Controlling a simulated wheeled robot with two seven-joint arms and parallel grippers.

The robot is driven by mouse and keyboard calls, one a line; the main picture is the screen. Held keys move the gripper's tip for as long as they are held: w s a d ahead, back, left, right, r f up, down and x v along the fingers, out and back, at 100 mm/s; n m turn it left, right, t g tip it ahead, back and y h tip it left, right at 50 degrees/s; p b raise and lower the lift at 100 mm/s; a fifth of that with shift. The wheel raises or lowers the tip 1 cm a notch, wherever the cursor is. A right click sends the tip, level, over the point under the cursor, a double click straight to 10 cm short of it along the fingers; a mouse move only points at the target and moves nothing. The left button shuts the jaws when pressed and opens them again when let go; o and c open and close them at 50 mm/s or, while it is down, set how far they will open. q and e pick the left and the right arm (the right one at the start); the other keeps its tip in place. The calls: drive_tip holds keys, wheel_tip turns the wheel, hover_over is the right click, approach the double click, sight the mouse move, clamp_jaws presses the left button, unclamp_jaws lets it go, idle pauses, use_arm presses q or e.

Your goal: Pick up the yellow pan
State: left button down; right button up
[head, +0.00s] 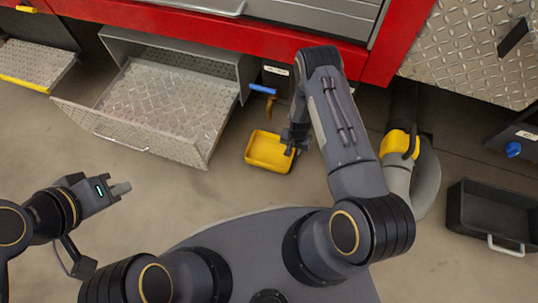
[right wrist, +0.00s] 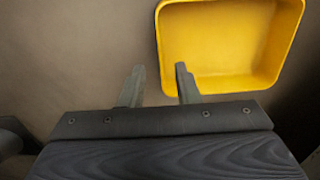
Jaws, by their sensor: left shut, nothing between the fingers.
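The yellow pan (head: 262,152) is a shallow rectangular tray on the floor, below the red truck side, in the head view. It also shows in the right wrist view (right wrist: 228,45), at the upper right. My right gripper (head: 291,145) is at the pan's right side in the head view. In the right wrist view its fingers (right wrist: 159,72) are apart, with nothing seen held between them. One finger overlaps the pan's inside and the other is outside its edge. Contact cannot be told. My left gripper (head: 121,189) is shut and empty, left of the pan and away from it.
An open metal drawer (head: 165,105) stands left of the pan. A pipe with a blue handle (head: 263,89) is just above the pan. A grey hose with a yellow collar (head: 398,143) and a black bin (head: 492,213) are to the right.

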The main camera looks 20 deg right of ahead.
wheel_tip(320, 180, down, 4)
drive_tip(key=shift+s+a+f+b, duration=0.1)
drive_tip(key=shift+f+b, duration=0.15)
drive_tip(key=shift+b, duration=0.45)
wheel_tip(320, 180, down, 5)
drive_tip(key=b, duration=0.2)
drive_tip(key=shift+r+b, duration=0.1)
drive_tip(key=shift+b, duration=0.25)
drive_tip(key=shift+r, duration=0.1)
clamp_jaws()
drive_tip(key=shift+w, duration=0.2)
